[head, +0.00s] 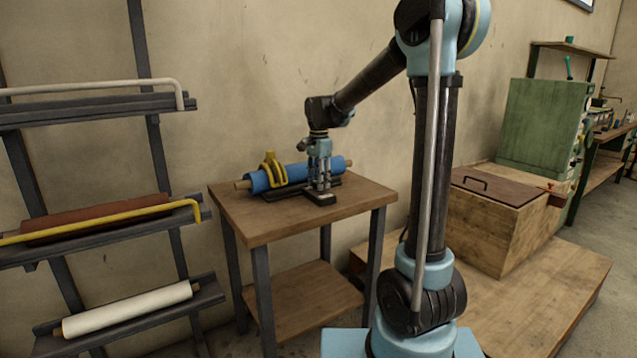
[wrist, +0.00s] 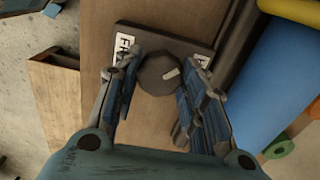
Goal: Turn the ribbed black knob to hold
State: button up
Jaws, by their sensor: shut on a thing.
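The black knob (wrist: 155,72) sits on a dark plate (wrist: 190,45) in the wrist view. A pale pointer mark on its top lies toward the right side, facing the right-hand label (wrist: 200,62). That label is mostly hidden by a finger. The left white label (wrist: 123,45) shows only part of its lettering. My gripper (wrist: 160,84) is shut on the knob, one finger on each side. In the head view my gripper (head: 319,183) points down over the small dark plate (head: 319,198) at the table's front, and hides the knob.
A blue roll (head: 290,175) with a yellow clamp (head: 271,170) lies close behind my gripper on the wooden table (head: 290,217). A rack with a red-brown roll (head: 100,217) and a white roll (head: 130,309) stands left. A wooden box (head: 500,217) stands right.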

jog(key=m, duration=0.4)
jog(key=shift+w+m, duration=0.1)
jog(key=shift+m, duration=0.2)
jog(key=m, duration=0.4)
jog(key=shift+m, duration=0.3)
jog(key=o, duration=1.1)
jog(key=shift+r, duration=0.15)
notch_tip(320, 180, up, 12)
jog(key=shift+f, duration=0.15)
